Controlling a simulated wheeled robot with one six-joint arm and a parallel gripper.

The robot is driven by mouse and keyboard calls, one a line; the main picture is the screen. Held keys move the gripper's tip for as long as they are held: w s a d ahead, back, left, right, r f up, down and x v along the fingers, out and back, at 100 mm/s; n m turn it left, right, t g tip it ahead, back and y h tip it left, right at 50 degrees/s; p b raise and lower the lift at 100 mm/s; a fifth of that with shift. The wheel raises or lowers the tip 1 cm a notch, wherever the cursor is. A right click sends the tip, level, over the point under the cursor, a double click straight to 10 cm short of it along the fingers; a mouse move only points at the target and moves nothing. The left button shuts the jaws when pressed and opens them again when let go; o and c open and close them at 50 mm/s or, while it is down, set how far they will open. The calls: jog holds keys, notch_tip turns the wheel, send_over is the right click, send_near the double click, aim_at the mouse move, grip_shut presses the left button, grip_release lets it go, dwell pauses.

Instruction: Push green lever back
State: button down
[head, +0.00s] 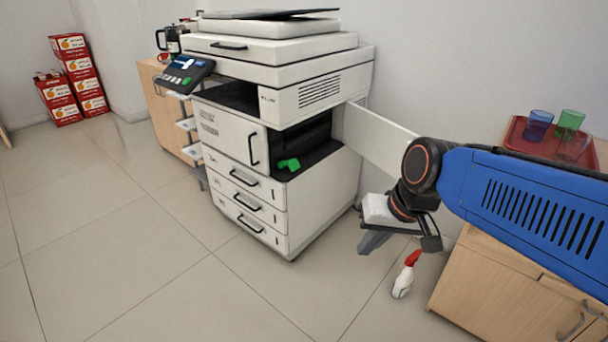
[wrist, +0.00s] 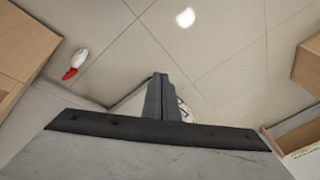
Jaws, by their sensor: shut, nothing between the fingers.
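The green lever (head: 288,164) shows in the head view, inside the opened right side compartment of the white copier (head: 325,195). The copier's side door (head: 380,140) stands swung open toward the right. My gripper (head: 372,243) is right of the copier and apart from the lever, pointing down and to the left. In the wrist view my gripper (wrist: 160,95) has its fingers together with nothing between them. The lever cannot be made out in the wrist view.
A white spray bottle with a red top (head: 406,275) is on the floor near a wooden cabinet (head: 500,285). A red tray (head: 545,145) with cups is on the right. Red boxes (head: 75,75) are stacked far left. Tiled floor in front of the copier is clear.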

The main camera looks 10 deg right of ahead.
aim_at(289, 166)
jog(key=w+a+f+m+y, duration=0.1)
jog(key=w+a+m+y, duration=0.1)
jog(key=w+m, duration=0.35)
jog(key=w+a+f+m+y, duration=0.1)
jog(key=w+a+m+y, duration=0.15)
jog(key=w, duration=0.65)
jog(key=w+a+f+m+y, duration=0.1)
jog(key=w+a+m+y, duration=0.2)
jog(key=w, duration=0.4)
jog(key=w+d+f+m+t, duration=0.2)
jog(key=w+d+f+m, duration=0.2)
jog(key=w, duration=0.3)
jog(key=w+d+f+m+t+h, duration=0.1)
jog(key=w+d+f+m+t, duration=0.2)
jog(key=w+m, duration=0.3)
jog(key=w+d+f+m+t, duration=0.2)
jog(key=w+d+f+m, duration=0.3)
jog(key=w, duration=0.3)
jog(key=shift+w+d+m+t, duration=0.2)
jog(key=shift+d+m+t, duration=0.1)
jog(key=shift+d, duration=0.3)
jog(key=shift+f+h, duration=0.1)
jog(key=shift+h, duration=0.15)
jog(key=w+a, duration=0.7)
jog(key=w, duration=0.2)
jog(key=shift+w, duration=0.2)
